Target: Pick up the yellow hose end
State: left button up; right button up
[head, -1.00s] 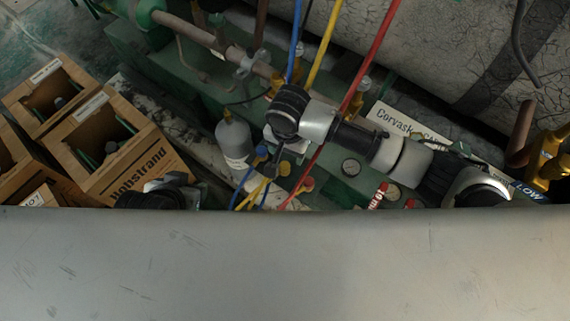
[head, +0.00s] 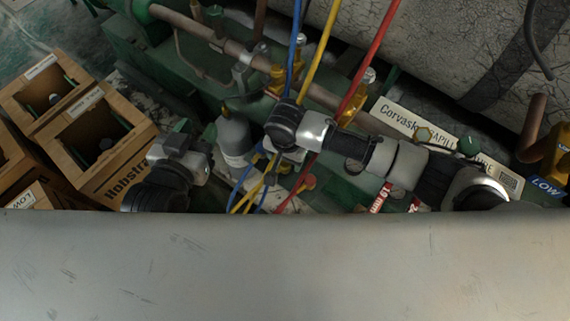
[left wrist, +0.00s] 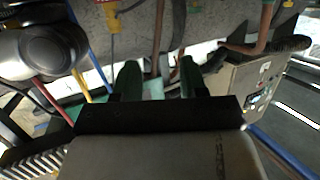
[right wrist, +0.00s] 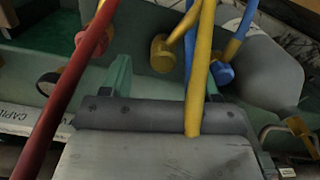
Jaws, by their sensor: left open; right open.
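The yellow hose (head: 320,55) comes down from the top in the head view, between the blue and red hoses, and passes behind my right wrist. In the right wrist view, a knob-like yellow hose end (right wrist: 163,55) shows beyond the gap of my right gripper (right wrist: 164,78). This gripper is open, with its green fingers apart. A length of yellow hose (right wrist: 199,70) crosses close to the camera, in front of the right-hand finger; contact cannot be told. My left gripper (left wrist: 158,80) is open and empty in the left wrist view.
A blue end (right wrist: 221,73) and a red end (right wrist: 88,44) flank the yellow one. A grey cylinder (head: 234,135) stands between my arms in the head view. Pipes and brass valves (head: 277,80) crowd the back.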

aim_at(285, 163)
notch_tip(285, 163, down, 3)
jog(key=shift+w+a+f+b, duration=0.1)
jog(key=shift+a+b, duration=0.05)
jog(key=shift+b, duration=0.65)
jog(key=shift+f, duration=0.25)
pick_arm(q)
notch_tip(285, 163, up, 6)
jog(key=d+t+h, duration=0.1)
jog(key=t+h, duration=0.1)
jog(key=t, duration=0.3)
jog(key=shift+w+d+r+t, duration=0.2)
jog(key=shift+w+r+t, duration=0.1)
jog(key=shift+t, duration=0.1)
jog(key=shift+f, duration=0.1)
pick_arm(e)
jog(key=shift+c, duration=0.3)
jog(key=c, duration=0.9)
pick_arm(q)
jog(key=shift+f, duration=0.1)
